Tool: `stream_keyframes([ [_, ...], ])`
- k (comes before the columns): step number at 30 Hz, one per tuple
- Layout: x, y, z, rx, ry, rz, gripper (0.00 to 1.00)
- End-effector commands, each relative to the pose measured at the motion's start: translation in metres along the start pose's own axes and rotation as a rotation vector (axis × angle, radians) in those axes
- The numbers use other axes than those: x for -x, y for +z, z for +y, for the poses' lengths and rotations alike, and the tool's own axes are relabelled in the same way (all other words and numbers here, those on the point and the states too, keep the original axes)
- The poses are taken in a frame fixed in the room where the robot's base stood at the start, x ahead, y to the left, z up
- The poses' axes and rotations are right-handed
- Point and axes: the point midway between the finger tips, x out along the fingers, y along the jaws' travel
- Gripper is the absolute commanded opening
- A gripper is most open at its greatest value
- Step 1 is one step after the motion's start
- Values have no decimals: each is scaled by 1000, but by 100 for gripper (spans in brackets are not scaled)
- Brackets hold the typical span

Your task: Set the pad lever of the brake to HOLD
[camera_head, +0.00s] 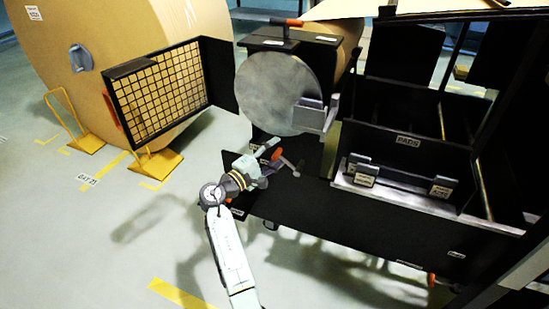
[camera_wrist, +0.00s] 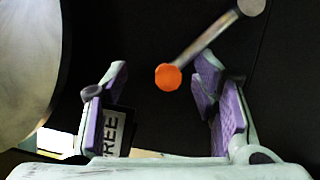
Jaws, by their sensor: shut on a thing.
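The pad lever (camera_head: 291,164) is a short grey bar with an orange knob, beside the black base under the large grey disc (camera_head: 278,95). In the wrist view its orange knob (camera_wrist: 168,77) lies between my two purple-padded fingers, and its bar runs up and right to a round grey end. My gripper (camera_head: 272,160) is shut on the lever; it also shows in the wrist view (camera_wrist: 163,85). The exact contact is hard to make out. A white FREE label (camera_wrist: 112,128) is partly covered by the left finger. No HOLD label can be read.
A hinged panel with a tan grid (camera_head: 160,92) and a big kraft roll (camera_head: 125,50) stand at left. Yellow wheel chocks (camera_head: 157,163) rest on the floor, which is open in front.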

Motion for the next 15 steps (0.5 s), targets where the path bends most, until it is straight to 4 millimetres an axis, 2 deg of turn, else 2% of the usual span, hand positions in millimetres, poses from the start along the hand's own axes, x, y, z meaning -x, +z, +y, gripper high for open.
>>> stream_keyframes([
  [1,-1,4,14,-7,21,-10,37],
  [8,1,2,11,-5,10,-4,37],
  [15,16,6,16,-4,8,-6,37],
])
